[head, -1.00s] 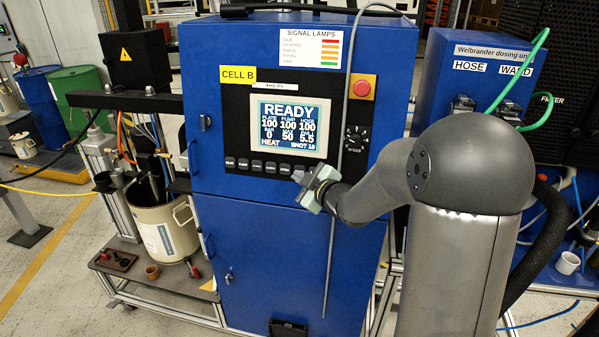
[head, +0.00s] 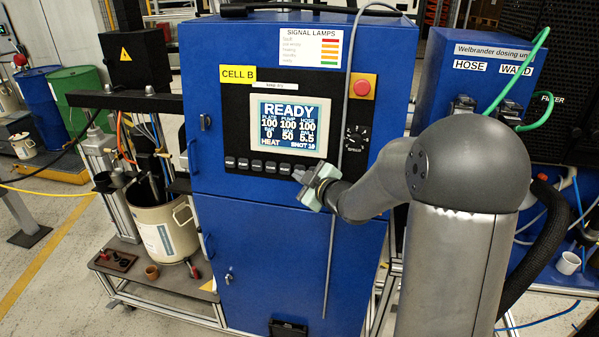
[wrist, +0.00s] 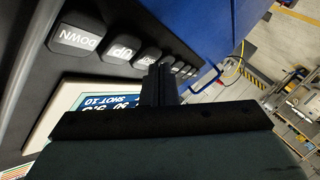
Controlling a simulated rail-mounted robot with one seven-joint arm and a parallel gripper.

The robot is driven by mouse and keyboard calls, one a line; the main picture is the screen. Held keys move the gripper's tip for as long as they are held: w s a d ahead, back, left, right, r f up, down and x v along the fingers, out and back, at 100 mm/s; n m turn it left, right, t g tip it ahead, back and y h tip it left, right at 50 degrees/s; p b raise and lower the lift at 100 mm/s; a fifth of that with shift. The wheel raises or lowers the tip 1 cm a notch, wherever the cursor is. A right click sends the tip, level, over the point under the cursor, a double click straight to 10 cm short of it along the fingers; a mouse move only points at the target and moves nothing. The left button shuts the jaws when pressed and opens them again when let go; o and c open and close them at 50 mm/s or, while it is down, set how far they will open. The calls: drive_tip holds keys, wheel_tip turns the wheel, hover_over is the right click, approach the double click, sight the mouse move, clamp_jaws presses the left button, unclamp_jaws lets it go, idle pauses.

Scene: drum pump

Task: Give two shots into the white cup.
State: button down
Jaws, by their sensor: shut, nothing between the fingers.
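My gripper (head: 299,174) is shut and empty, at the right end of the button row (head: 257,165) on the blue cabinet. In the wrist view my shut fingers (wrist: 159,82) point at the row, by a partly hidden button to the right of UP (wrist: 121,50) and DOWN (wrist: 80,38). I cannot tell whether they touch it. The display (head: 290,126) reads READY, 0 bar and what looks like SHOT 10.
A red stop button (head: 363,87) and a speed dial (head: 355,138) are right of the display. The dosing unit (head: 490,75) has HOSE and WAND labels and a green hose (head: 520,75).

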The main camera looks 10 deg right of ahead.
drive_tip(key=shift+w+d+f, duration=0.1)
drive_tip(key=shift+w+d, duration=0.1)
drive_tip(key=shift+w, duration=0.15)
idle(0.6)
drive_tip(key=shift+s, duration=0.1)
drive_tip(key=shift+s+a+b, duration=0.35)
drive_tip(key=shift+s, duration=0.3)
drive_tip(key=s, duration=0.1)
drive_tip(key=s+a, duration=0.1)
drive_tip(key=s, duration=0.1)
drive_tip(key=s+a+r+b, duration=0.1)
drive_tip(key=shift+s+a+r, duration=0.1)
drive_tip(key=shift+s, duration=0.1)
idle(0.8)
